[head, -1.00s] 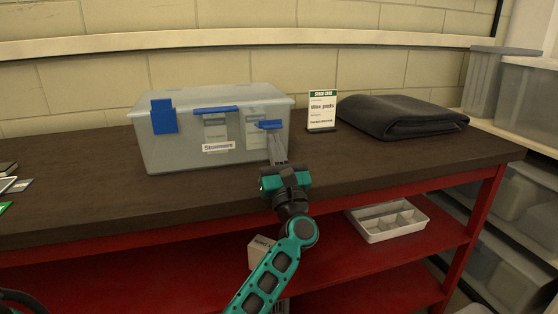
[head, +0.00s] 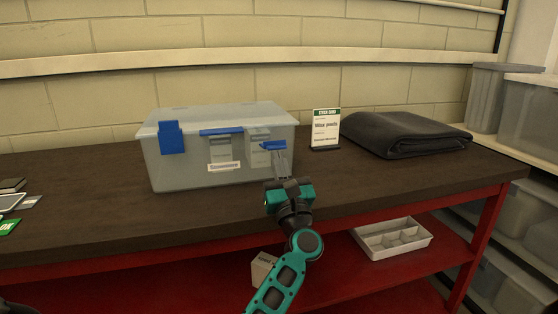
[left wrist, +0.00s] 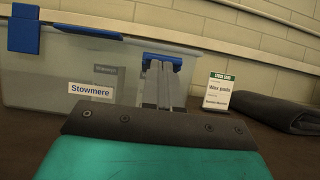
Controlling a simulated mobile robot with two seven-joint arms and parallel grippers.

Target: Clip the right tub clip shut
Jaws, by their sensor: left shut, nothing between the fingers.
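The clear grey tub (head: 190,174) stands on the dark bench top, lid on, with a "Stowmere" label on its front. Its left clip (head: 171,138) is a tall blue plate lying flat over the lid edge. The right clip (head: 273,145) shows as a thin blue bar that seems to stick out from the front; it also shows in the left wrist view (left wrist: 163,58). My left gripper (head: 281,162) is shut and empty, its fingertips just below the right clip; I cannot tell if they touch it. My right gripper is not in view.
A blue handle (head: 221,131) sits between the clips. A white divided tray (head: 392,239) is on the red shelf below. The bench front is clear.

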